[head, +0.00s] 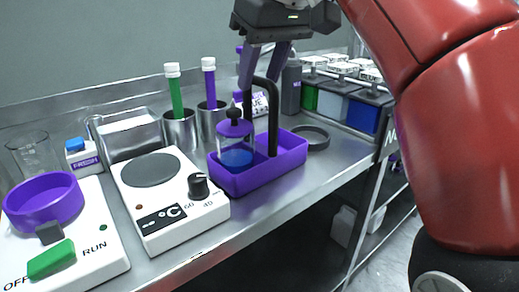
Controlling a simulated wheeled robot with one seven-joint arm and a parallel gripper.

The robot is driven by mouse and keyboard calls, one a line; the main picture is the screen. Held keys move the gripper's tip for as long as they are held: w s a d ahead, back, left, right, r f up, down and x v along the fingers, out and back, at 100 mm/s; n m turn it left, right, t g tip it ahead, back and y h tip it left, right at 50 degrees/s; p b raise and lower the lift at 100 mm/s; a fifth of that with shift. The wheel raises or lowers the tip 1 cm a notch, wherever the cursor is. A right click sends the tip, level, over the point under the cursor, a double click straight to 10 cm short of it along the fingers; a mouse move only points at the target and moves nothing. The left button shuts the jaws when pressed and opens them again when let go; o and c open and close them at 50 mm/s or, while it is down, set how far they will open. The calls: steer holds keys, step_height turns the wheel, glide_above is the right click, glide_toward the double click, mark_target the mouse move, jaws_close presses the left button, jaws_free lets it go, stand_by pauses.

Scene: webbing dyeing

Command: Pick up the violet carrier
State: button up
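The violet carrier (275,176) is a low tray on the metal bench in the head view, with a black arched handle (273,125) rising from it. A clear jar with blue liquid (237,157), a violet lid and a black knob stands in its left part. My gripper (259,84) is above the carrier, pointing down, with its two violet fingers apart. The fingertips are around the height of the handle's top, which appears between or just behind them. Whether they touch the handle I cannot tell. The carrier appears to rest level on the bench.
A white hot plate (150,215) with a dark knob stands left of the carrier. Metal cups (181,130) with green and violet tubes stand behind. A dark ring (312,138) lies to the right. Lidded colour bins (330,105) are at the back right. The bench's front edge is close.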

steer(key=b+x, duration=0.1)
steer(key=x, duration=0.3)
steer(key=shift+d+f, duration=0.1)
steer(key=shift+f, duration=0.1)
steer(key=shift+c, duration=0.4)
jaws_close()
steer(key=shift+r, duration=0.1)
